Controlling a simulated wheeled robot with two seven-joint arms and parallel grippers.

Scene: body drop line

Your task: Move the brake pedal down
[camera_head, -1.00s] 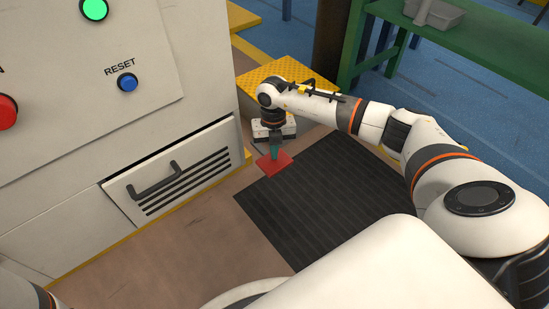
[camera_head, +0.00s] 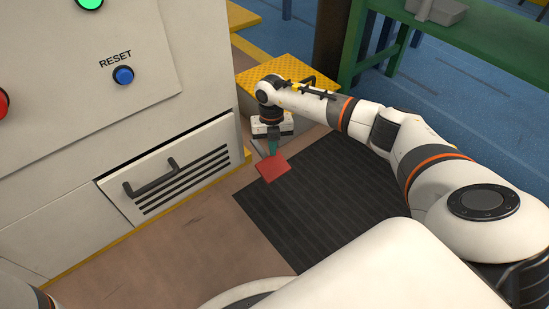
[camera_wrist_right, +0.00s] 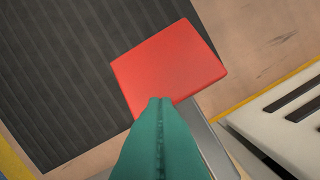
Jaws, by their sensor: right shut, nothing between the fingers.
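The brake pedal is a flat red plate (camera_head: 273,168) above the floor, beside the machine cabinet and over the far left corner of the black mat. My right gripper (camera_head: 272,152) points down at the pedal's far edge. In the right wrist view the red plate (camera_wrist_right: 170,66) fills the upper middle. The green fingers of my right gripper (camera_wrist_right: 160,101) are shut together and empty, their tips overlapping the plate's near edge there. I cannot tell whether they touch it. The fingers hide part of the grey metal behind the plate. My left gripper is out of view.
The white cabinet (camera_head: 60,215) with a handled, vented drawer (camera_head: 172,172) stands close on the left. A yellow-topped step (camera_head: 285,72) is behind the right wrist. A green bench (camera_head: 480,42) stands at the back right. Ribbed black mat (camera_head: 310,205) covers the floor.

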